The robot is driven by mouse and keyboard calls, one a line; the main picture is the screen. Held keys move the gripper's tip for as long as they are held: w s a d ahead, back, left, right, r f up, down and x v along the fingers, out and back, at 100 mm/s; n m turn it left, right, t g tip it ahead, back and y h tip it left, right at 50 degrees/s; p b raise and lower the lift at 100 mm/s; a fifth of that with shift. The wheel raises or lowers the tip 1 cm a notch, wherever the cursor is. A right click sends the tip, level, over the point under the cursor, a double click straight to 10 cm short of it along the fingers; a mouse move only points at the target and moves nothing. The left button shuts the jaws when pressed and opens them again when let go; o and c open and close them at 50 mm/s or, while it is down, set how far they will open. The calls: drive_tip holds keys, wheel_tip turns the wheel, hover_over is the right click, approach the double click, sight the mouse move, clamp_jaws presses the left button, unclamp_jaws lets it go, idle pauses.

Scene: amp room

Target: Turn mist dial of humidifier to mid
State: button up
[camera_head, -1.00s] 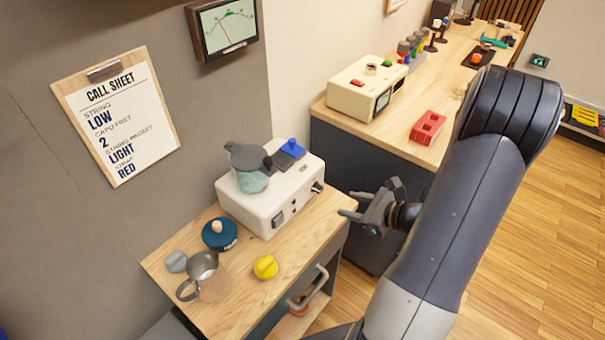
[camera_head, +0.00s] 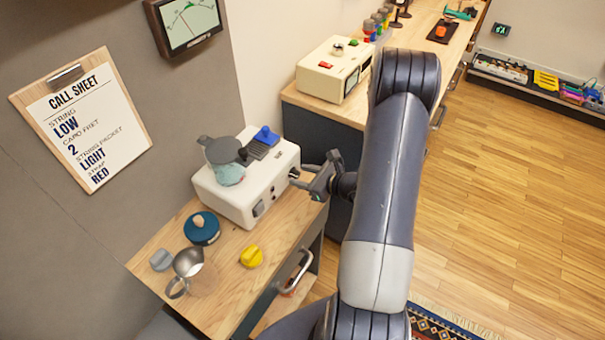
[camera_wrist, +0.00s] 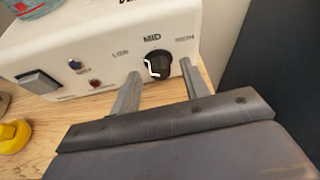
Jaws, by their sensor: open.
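The humidifier (camera_head: 240,195) is a white box on the wooden cabinet top. Its front carries a black mist dial (camera_wrist: 157,64), with LOW to the left, MID above and a blurred label to the right. A white mark shows on the dial's left part; I cannot tell exactly where it points. My gripper (camera_head: 300,176) is at the box's right front. In the wrist view my gripper (camera_wrist: 159,68) is open, one finger on each side of the dial. I cannot tell whether the fingers touch it.
A grey-lidded teal vessel (camera_head: 230,174) and a blue-handled item (camera_head: 264,138) sit on the box. A rocker switch (camera_wrist: 39,82) is left of the dial.

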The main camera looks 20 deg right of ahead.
drive_tip(key=shift+w+a, duration=0.1)
drive_tip(key=shift+w, duration=0.1)
drive_tip(key=shift+f, duration=0.1)
drive_tip(key=shift+c, duration=0.5)
clamp_jaws()
drive_tip(key=m, duration=0.1)
drive_tip(key=m+g+y, duration=0.1)
drive_tip(key=m+y, duration=0.1)
drive_tip(key=m, duration=0.1)
drive_tip(key=shift+w+d+g+p, duration=0.15)
drive_tip(key=shift+d+g+p, duration=0.1)
drive_tip(key=shift+g+p, duration=0.1)
drive_tip(key=m+y, duration=0.1)
drive_tip(key=m, duration=0.1)
drive_tip(key=m+y, duration=0.1)
drive_tip(key=m, duration=0.1)
drive_tip(key=shift+w+d+f+g+y, duration=0.1)
drive_tip(key=shift+d+f+g+y, duration=0.05)
drive_tip(key=shift+g+y, duration=0.25)
